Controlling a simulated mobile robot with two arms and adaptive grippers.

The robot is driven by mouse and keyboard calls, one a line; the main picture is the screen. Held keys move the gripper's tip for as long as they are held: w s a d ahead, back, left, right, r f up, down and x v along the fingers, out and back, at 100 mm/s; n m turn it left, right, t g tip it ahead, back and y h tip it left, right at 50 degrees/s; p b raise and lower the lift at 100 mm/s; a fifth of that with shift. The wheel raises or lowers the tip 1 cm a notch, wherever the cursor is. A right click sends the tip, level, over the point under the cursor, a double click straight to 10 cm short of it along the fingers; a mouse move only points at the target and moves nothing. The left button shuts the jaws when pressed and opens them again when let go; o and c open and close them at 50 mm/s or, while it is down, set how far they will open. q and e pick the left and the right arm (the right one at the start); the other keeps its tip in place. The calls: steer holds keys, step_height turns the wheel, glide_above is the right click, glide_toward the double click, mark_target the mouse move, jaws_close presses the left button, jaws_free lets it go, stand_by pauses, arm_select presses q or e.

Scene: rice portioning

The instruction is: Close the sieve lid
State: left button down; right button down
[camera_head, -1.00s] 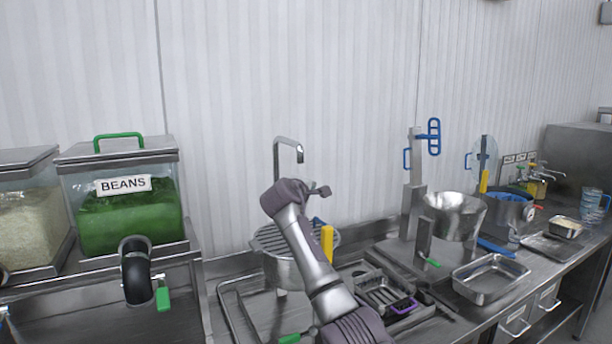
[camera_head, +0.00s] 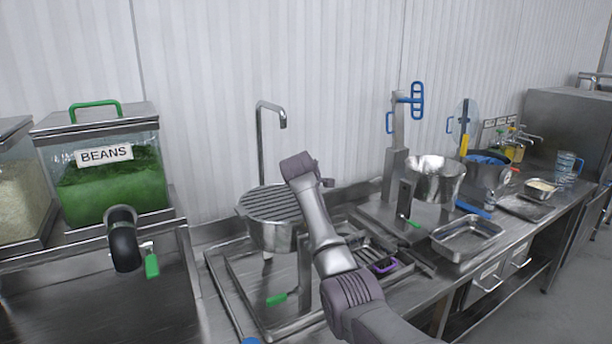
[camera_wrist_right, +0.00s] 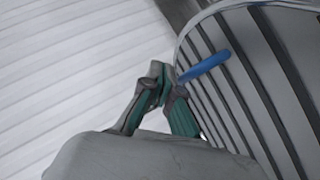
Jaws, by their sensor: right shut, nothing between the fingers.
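The sieve (camera_head: 268,235) is a round metal drum on the left worktop, and its slatted lid (camera_head: 270,203) looks flat on top in the head view. A blue handle (camera_wrist_right: 203,66) sticks out from the slatted surface (camera_wrist_right: 262,70) in the right wrist view. My right gripper (camera_wrist_right: 168,88) is shut and empty, its fingertips close to the handle's near end; I cannot tell if they touch. In the head view my right arm hides the gripper and the sieve's right side. My left gripper is out of view.
A bin of green beans (camera_head: 112,185) stands at the left with a black spout below. A thin tap (camera_head: 261,140) rises behind the sieve. A metal bowl (camera_head: 436,180) on a stand and an empty metal tray (camera_head: 467,236) are to the right.

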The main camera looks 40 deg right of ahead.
stand_by(0.4)
steer(key=r+p, duration=0.4)
steer(key=shift+d, duration=0.4)
steer(key=s+r+b, duration=0.4)
steer(key=s+r, duration=0.2)
steer(key=s, duration=0.1)
steer(key=shift+s+a+r, duration=0.15)
steer(key=shift+s+r, duration=0.05)
steer(key=shift+r, duration=0.2)
